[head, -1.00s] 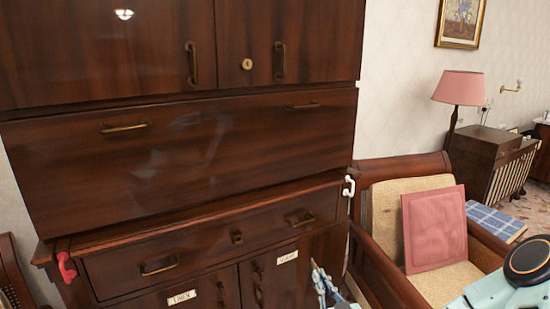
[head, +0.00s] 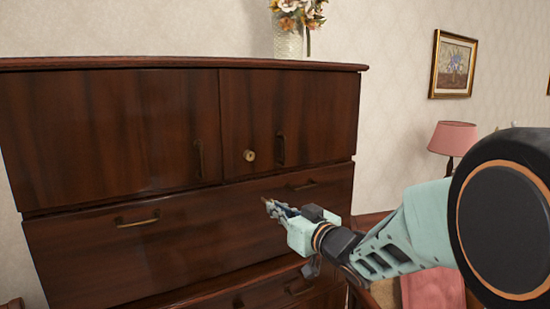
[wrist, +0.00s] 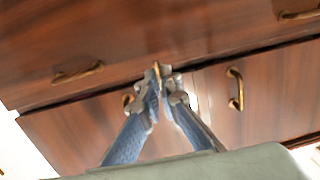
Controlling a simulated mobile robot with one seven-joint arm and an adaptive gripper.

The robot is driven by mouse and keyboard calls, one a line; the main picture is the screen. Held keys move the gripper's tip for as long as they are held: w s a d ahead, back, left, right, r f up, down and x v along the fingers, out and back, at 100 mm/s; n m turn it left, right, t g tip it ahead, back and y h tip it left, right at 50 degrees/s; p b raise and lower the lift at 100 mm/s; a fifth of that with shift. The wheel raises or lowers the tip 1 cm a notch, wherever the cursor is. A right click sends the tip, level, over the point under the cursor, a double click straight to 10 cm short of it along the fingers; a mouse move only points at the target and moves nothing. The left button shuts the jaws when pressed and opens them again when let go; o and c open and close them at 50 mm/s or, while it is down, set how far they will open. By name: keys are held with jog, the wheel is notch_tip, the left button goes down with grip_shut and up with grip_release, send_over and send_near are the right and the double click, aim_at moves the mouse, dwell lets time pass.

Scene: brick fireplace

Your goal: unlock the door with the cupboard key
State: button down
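The cupboard is dark wood. Its round brass lock (head: 249,155) is on the right upper door (head: 315,115), left of that door's handle. My gripper (head: 272,207) is in front of the wide drawer front, below and slightly right of the lock in the head view, and apart from it. In the wrist view my gripper (wrist: 159,82) has its blue fingers closed together on a small brass piece, seemingly the cupboard key (wrist: 157,69). Most of the key is hidden by the fingertips.
The left upper door (head: 110,130) has a vertical handle (head: 199,160). The wide drawer front (head: 90,250) has protruding handles. A flower vase (head: 290,40) stands on top. A pink lamp (head: 452,138) and an armchair are at the right, partly behind my arm.

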notch_tip(320, 180, up, 11)
jog(key=s+p, duration=0.1)
jog(key=shift+s+f+h, duration=0.15)
jog(key=shift+h, duration=0.15)
jog(key=shift+a+p, duration=0.1)
jog(key=shift+p, duration=0.2)
jog(key=shift+r+x, duration=0.2)
jog(key=shift+x, duration=2.15)
jog(key=shift+p+x, duration=0.6)
jog(key=shift+x, duration=0.9)
jog(key=shift+r+m+p, duration=0.2)
jog(key=shift+m+p, duration=1.2)
jog(key=shift+m, duration=1.2)
